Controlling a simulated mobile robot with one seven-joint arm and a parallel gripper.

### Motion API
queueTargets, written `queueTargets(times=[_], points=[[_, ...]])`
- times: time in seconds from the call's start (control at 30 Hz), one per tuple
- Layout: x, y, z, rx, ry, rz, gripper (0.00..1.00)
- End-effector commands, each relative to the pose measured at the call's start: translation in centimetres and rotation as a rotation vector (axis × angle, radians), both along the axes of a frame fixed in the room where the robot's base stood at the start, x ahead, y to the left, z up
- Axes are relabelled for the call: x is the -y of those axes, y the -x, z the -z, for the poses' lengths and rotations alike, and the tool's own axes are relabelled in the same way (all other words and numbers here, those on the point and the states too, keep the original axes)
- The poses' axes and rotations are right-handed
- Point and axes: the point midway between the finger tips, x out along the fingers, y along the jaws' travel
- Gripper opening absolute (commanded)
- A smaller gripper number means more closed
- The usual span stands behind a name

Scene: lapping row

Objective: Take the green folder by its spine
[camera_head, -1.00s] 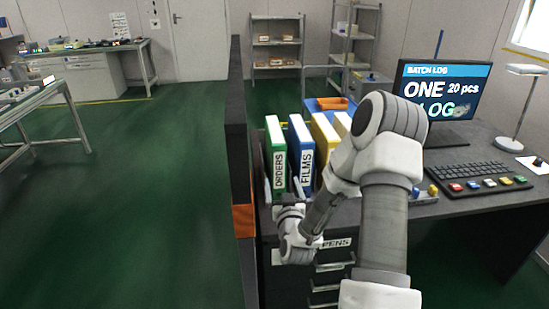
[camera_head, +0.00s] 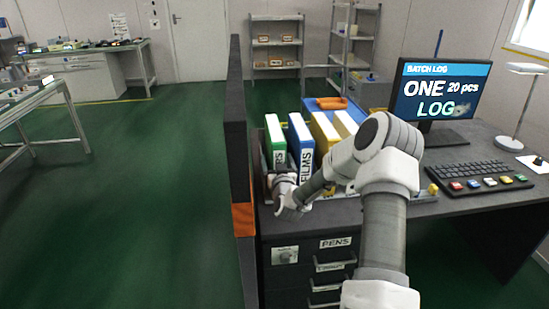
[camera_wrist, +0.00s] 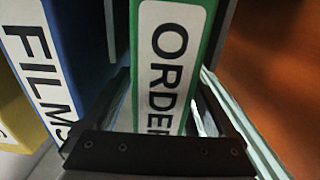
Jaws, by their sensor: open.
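The green folder (camera_head: 275,135) labelled ORDERS stands upright at the left end of a row of folders on the desk. In the wrist view its green spine with a white label (camera_wrist: 170,60) lies between the two fingers of my gripper (camera_wrist: 160,110). One finger is on each side of the spine, and I cannot tell whether they touch it. My gripper (camera_head: 281,180) is open in front of the folder's lower spine and hides most of its label in the head view. The blue FILMS folder (camera_head: 299,135) stands close beside it.
Yellow folders (camera_head: 323,130) stand right of the blue one. A dark partition (camera_head: 236,120) rises close on the left. A monitor (camera_head: 440,95), keyboard (camera_head: 465,175) and lamp (camera_head: 520,110) occupy the desk's right side. Drawers (camera_head: 325,270) lie below the desk top.

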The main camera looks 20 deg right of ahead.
Motion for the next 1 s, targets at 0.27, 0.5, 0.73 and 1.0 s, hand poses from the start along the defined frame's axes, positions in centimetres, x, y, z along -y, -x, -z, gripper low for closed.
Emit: queueTargets(times=[0.27, 0.5, 0.73, 1.0], points=[[0.16, -0.68, 0.01, -0.001, 0.0, 0.0, 0.93], [0.17, -0.66, 0.01, -0.001, 0.0, 0.0, 0.62], [0.17, -0.65, 0.01, -0.001, 0.0, 0.0, 0.2], [0.16, -0.64, 0.01, -0.001, 0.0, 0.0, 0.0]])
